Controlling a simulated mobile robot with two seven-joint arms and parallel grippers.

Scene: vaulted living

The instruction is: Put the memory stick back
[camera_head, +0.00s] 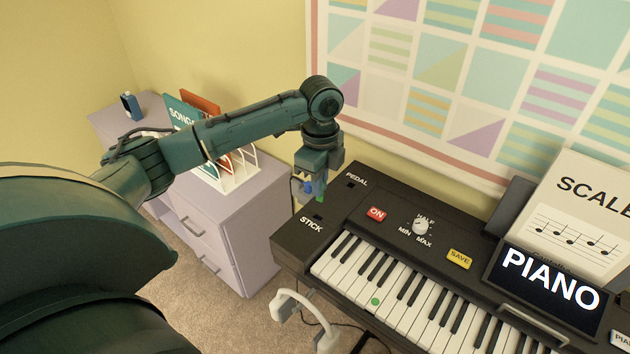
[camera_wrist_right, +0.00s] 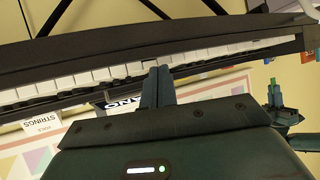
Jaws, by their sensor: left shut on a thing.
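My left gripper (camera_head: 309,196) is over the left end of the black keyboard (camera_head: 289,240), just above the printed word STICK. My left gripper also shows at the right of the right wrist view (camera_wrist_right: 276,97). My right gripper (camera_wrist_right: 160,72) has its fingers together near the white keys, with nothing visible between them.
The panel has a red ON button (camera_head: 376,214), a knob (camera_head: 422,226) and a yellow SAVE button (camera_head: 459,259). A PIANO screen (camera_head: 548,283) and a SCALE sheet (camera_head: 580,215) stand right. A lilac cabinet (camera_head: 240,232) bears a blue object (camera_head: 130,106) and a white rack (camera_head: 238,176).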

